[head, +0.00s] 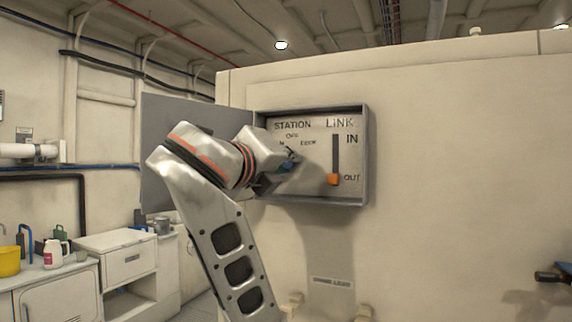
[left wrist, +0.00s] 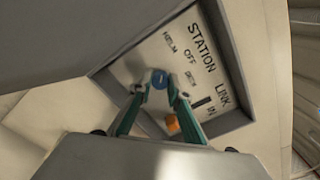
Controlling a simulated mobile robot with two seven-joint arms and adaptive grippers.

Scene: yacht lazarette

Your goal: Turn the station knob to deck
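The control panel (head: 315,185) is a recessed grey box on a cream wall, marked STATION and LINK. The knob's pointer direction cannot be made out. A dark and blue part (head: 552,276) at the right edge looks like my right gripper, mostly cut off.
The link slider (head: 333,179) has an orange handle at OUT, right of the knob. A grey panel door (head: 175,120) stands open at the left. A counter (head: 75,265) with a yellow bucket (head: 9,262) and bottles is far left. The wall right of the panel is bare.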

